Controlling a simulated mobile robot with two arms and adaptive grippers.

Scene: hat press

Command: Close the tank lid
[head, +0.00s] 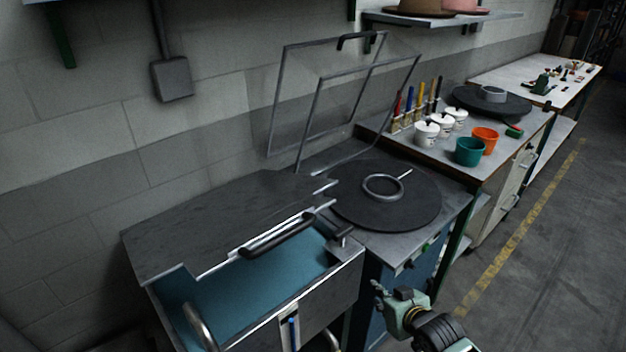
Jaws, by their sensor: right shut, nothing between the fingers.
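The tank (330,287) is a metal box at the lower left with blue-green liquid (250,295) visible inside. Its lid (205,225) is a dark grey panel over the back part of the tank, with a black bar handle (277,238) along its front edge. The front part of the tank stands uncovered, so the lid is at least partly open. My right gripper (381,294) is shut and empty, to the right of the tank and apart from the lid and handle. My left gripper is out of view.
Right of the tank is a bench with a round dark plate (400,213), a metal ring (383,187) and a raised clear framed cover (343,95). Farther along are white pots (427,133), a green cup (469,151) and an orange cup (486,139). Open floor (560,260) lies at right.

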